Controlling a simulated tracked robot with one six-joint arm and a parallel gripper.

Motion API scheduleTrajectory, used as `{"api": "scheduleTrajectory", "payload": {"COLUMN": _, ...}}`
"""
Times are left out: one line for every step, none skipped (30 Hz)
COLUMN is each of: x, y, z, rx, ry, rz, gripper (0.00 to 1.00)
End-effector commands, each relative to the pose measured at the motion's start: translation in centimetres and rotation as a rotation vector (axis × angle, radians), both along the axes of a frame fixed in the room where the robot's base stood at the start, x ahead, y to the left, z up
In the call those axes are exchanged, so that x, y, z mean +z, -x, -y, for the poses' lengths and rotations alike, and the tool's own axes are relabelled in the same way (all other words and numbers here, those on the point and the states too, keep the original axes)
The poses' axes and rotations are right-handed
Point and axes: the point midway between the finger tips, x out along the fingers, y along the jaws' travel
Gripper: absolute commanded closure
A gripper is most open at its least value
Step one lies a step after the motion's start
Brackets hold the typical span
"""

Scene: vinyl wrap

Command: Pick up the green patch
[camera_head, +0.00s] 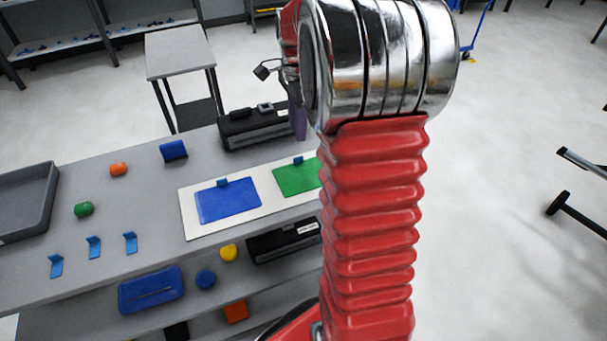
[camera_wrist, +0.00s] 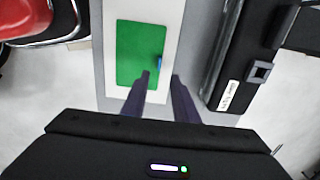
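The green patch (camera_head: 297,178) lies flat on a white board on the grey table in the head view, partly hidden behind my red arm. A small blue tab (camera_head: 298,160) stands at its far edge. In the wrist view the green patch (camera_wrist: 135,52) lies ahead of my gripper (camera_wrist: 161,77), with the blue tab (camera_wrist: 159,62) near its right edge. My gripper's two dark fingers are apart with nothing between them. One fingertip overlaps the patch's lower edge in the picture; I cannot tell the height above it.
A blue patch (camera_head: 228,200) lies on the same white board (camera_head: 190,215). A black toolbox (camera_head: 254,127) stands behind the board and shows close to the right of my fingers in the wrist view (camera_wrist: 245,60). Small blue brackets, coloured items and a grey tray (camera_head: 28,200) are at the left.

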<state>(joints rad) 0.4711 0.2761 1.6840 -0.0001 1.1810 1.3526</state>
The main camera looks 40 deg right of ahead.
Motion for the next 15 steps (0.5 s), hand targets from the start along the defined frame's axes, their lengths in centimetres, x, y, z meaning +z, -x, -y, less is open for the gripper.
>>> {"api": "scheduleTrajectory", "payload": {"x": -0.9, "y": 0.1, "z": 0.0, "rx": 0.000, "ry": -0.002, "rz": -0.005, "gripper": 0.73}}
{"api": "scheduleTrajectory", "payload": {"x": -1.4, "y": 0.1, "z": 0.0, "rx": 0.000, "ry": -0.002, "rz": -0.003, "gripper": 0.73}}
{"api": "scheduleTrajectory", "payload": {"x": -2.0, "y": 0.1, "z": 0.0, "rx": 0.000, "ry": -0.002, "rz": -0.004, "gripper": 0.73}}
{"api": "scheduleTrajectory", "payload": {"x": -2.5, "y": 0.1, "z": 0.0, "rx": 0.000, "ry": -0.002, "rz": -0.004, "gripper": 0.73}}
{"api": "scheduleTrajectory", "payload": {"x": -2.9, "y": 0.1, "z": 0.0, "rx": 0.000, "ry": -0.002, "rz": -0.003, "gripper": 0.73}}
{"api": "scheduleTrajectory", "payload": {"x": -3.4, "y": 0.1, "z": 0.0, "rx": 0.000, "ry": -0.002, "rz": -0.003, "gripper": 0.73}}
{"api": "scheduleTrajectory", "payload": {"x": -3.8, "y": 0.1, "z": 0.0, "rx": 0.000, "ry": -0.002, "rz": -0.003, "gripper": 0.73}}
{"api": "scheduleTrajectory", "payload": {"x": -4.2, "y": 0.0, "z": 0.0, "rx": 0.000, "ry": -0.002, "rz": -0.003, "gripper": 0.73}}
{"api": "scheduleTrajectory", "payload": {"x": -4.5, "y": 0.1, "z": 0.0, "rx": 0.000, "ry": -0.002, "rz": -0.003, "gripper": 0.73}}
{"api": "scheduleTrajectory", "payload": {"x": -4.7, "y": 0.1, "z": 0.0, "rx": 0.000, "ry": -0.002, "rz": -0.003, "gripper": 0.73}}
{"api": "scheduleTrajectory", "payload": {"x": -4.8, "y": 0.1, "z": 0.0, "rx": 0.000, "ry": -0.001, "rz": -0.002, "gripper": 0.73}}
{"api": "scheduleTrajectory", "payload": {"x": -5.0, "y": 0.0, "z": 0.0, "rx": 0.000, "ry": 0.000, "rz": -0.001, "gripper": 0.73}}
{"api": "scheduleTrajectory", "payload": {"x": -5.0, "y": 0.0, "z": 0.0, "rx": 0.000, "ry": 0.000, "rz": -0.001, "gripper": 0.73}}
{"api": "scheduleTrajectory", "payload": {"x": -5.0, "y": 0.0, "z": 0.0, "rx": 0.000, "ry": 0.000, "rz": 0.000, "gripper": 0.73}}
{"api": "scheduleTrajectory", "payload": {"x": -5.0, "y": 0.0, "z": 0.0, "rx": 0.000, "ry": 0.000, "rz": 0.000, "gripper": 0.73}}
